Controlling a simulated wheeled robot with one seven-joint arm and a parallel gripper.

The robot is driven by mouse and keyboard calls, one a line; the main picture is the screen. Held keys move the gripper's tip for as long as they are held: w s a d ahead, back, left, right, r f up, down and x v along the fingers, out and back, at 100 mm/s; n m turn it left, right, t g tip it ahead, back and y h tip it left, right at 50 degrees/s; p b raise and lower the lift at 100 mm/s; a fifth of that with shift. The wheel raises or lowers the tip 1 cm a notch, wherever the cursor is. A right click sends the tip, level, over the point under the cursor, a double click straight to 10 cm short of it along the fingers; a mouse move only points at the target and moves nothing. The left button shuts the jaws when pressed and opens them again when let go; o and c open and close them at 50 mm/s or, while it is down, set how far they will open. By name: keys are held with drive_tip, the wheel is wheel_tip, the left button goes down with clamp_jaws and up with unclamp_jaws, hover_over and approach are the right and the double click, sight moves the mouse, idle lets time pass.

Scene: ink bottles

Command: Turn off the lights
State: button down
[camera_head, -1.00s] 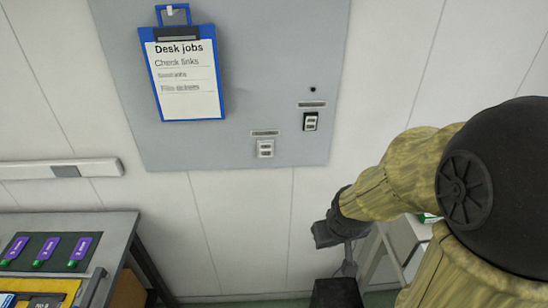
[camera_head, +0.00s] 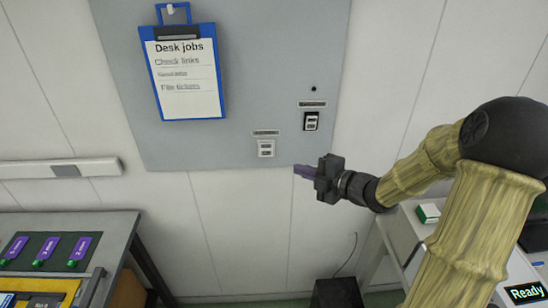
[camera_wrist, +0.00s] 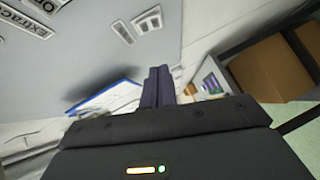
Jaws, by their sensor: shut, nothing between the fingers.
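A grey panel (camera_head: 240,60) on the wall carries two rocker switches. The white switch (camera_head: 265,148) is at the lower edge; the black switch (camera_head: 311,122) is higher and to its right. Each has a small label plate above it. In the wrist view, the label by the black switch (camera_wrist: 45,5) begins "Extract"; the label by the white switch (camera_wrist: 148,20) is unreadable. My gripper (camera_head: 297,170) is shut and empty, its purple fingers pointing left, below and right of the white switch in the head view. The fingers (camera_wrist: 158,72) show no contact with either switch.
A blue clipboard (camera_head: 186,75) hangs on the panel's left part. A bench (camera_head: 120,226) with purple-labelled items stands lower left. A pale table (camera_head: 400,225) with a small green-and-white box (camera_head: 428,212) is at right. A wall rail (camera_head: 60,170) runs at left.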

drive_tip(key=p, duration=0.3)
approach(264, 155)
drive_tip(key=w+a, duration=0.2)
drive_tip(key=a, duration=0.2)
drive_tip(key=shift+w+a+f+p, duration=0.15)
drive_tip(key=shift+w+f, duration=0.1)
drive_tip(key=shift+w, duration=0.25)
drive_tip(key=shift+w+a+f+p, duration=0.1)
drive_tip(key=shift+w+f+p, duration=0.1)
drive_tip(key=shift+w, duration=0.3)
drive_tip(key=shift+f+b, duration=0.2)
drive_tip(key=shift+b, duration=0.35)
